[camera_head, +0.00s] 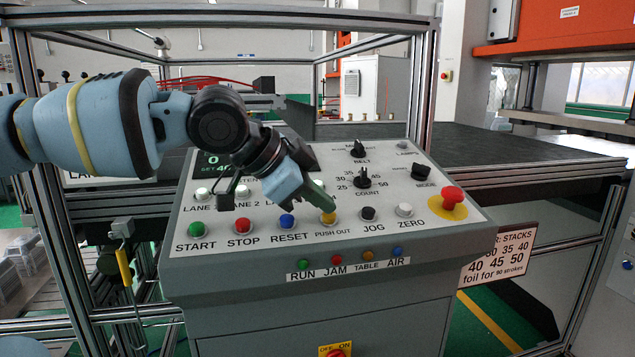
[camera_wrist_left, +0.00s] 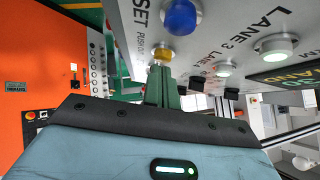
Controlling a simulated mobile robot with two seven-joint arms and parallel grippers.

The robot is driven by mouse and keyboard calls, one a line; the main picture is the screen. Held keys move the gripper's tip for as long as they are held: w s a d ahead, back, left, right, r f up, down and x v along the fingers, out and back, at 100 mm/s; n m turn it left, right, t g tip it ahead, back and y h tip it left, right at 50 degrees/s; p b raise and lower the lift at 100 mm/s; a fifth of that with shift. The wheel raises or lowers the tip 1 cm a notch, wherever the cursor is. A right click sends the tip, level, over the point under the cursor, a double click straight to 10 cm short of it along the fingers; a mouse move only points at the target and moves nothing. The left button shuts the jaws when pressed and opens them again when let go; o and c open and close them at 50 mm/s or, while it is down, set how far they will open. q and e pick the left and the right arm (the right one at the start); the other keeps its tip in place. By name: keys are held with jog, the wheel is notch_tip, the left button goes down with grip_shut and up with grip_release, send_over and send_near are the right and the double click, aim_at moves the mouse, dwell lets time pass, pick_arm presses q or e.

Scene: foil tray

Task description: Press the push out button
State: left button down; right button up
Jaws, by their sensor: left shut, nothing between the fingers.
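The yellow PUSH OUT button (camera_head: 328,219) sits in the lower row of the grey control panel (camera_head: 440,215), between the blue RESET button (camera_head: 287,221) and the dark JOG button (camera_head: 368,213). My left gripper (camera_head: 329,206) is shut and empty, reaching down over the panel from the left, with its fingertips at the yellow button. In the left wrist view, the closed green fingertips (camera_wrist_left: 160,70) lie right by the yellow button (camera_wrist_left: 162,53), which shows just beyond them. I cannot tell whether they touch. My right gripper is not in view.
The red STOP button (camera_head: 243,225) and green START button (camera_head: 195,229) are left of RESET. The white ZERO button (camera_head: 404,209) and a red mushroom button (camera_head: 452,194) are to the right. Black selector knobs (camera_head: 362,178) stand up behind. A metal frame surrounds the panel.

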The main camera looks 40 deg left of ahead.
pick_arm(q)
jog(key=shift+f, duration=0.25)
